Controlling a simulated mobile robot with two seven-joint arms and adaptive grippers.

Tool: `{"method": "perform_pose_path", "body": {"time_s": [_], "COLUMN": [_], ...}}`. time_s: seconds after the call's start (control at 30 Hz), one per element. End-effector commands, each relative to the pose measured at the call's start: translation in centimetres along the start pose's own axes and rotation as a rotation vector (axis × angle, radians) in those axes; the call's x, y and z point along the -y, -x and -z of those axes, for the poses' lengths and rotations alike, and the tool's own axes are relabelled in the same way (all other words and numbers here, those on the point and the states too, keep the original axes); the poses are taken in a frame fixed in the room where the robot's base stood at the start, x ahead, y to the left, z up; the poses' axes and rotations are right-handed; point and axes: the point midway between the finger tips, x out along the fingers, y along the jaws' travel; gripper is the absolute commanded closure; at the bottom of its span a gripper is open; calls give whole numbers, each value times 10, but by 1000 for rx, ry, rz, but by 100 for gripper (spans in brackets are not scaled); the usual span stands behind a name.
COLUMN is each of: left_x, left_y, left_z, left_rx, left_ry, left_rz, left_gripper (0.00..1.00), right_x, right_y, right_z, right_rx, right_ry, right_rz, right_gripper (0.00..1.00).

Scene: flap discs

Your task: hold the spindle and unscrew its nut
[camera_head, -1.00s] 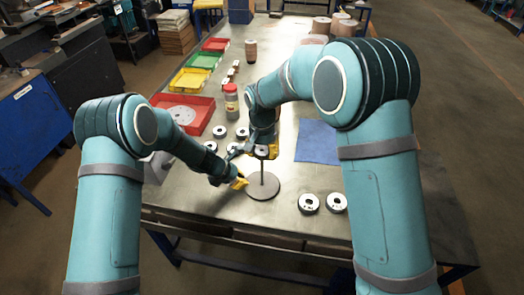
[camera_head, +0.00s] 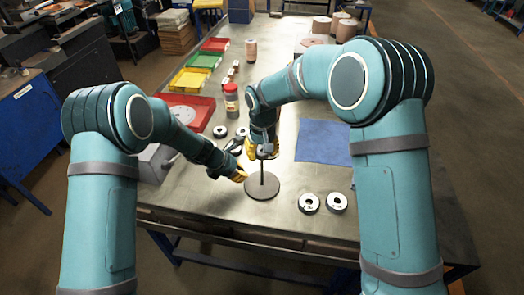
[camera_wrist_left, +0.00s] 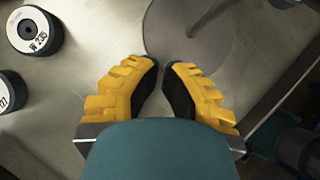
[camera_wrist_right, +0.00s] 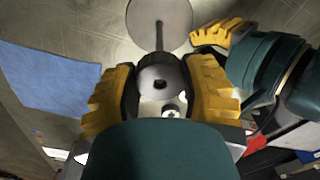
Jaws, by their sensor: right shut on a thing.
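The spindle is a thin upright rod (camera_head: 262,176) on a round grey base (camera_head: 263,190) near the table's front. In the right wrist view its rod (camera_wrist_right: 159,38) rises from the base (camera_wrist_right: 175,15). My right gripper (camera_head: 266,149) is shut on the dark round nut (camera_wrist_right: 160,75) at the rod's upper end. I cannot tell whether the nut still sits on the thread. My left gripper (camera_head: 240,174) is left of the rod, apart from it. In the left wrist view its fingertips (camera_wrist_left: 161,63) have a narrow gap with nothing between, and the base (camera_wrist_left: 180,30) lies beyond.
A blue cloth (camera_head: 320,141) is to the right. A jar (camera_head: 231,101) and red (camera_head: 192,111), green (camera_head: 204,60) trays stand farther back. The table's front edge is close.

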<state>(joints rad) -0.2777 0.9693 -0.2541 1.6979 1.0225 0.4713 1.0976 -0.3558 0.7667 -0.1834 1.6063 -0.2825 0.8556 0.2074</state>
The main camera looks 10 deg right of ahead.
Motion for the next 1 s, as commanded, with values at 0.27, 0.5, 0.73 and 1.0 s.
{"method": "perform_pose_path", "body": {"time_s": [0.27, 0.5, 0.73, 1.0], "left_x": [0, 0, 0, -1], "left_y": [11, 11, 24, 64], "left_z": [-8, -8, -8, -8], "left_rx": [0, 0, 1, 1], "left_ry": [0, 0, 0, 0], "left_rz": [0, 0, -2, -3], "left_gripper": [100, 100, 100, 100], "right_x": [0, 0, 0, 0], "right_y": [0, 0, 0, 0], "right_z": [0, 0, 0, 0], "right_rx": [-1, 0, 0, 0], "right_ry": [-1, -1, -1, -1], "right_rz": [0, 0, 0, 0], "right_gripper": [84, 84, 84, 84]}}
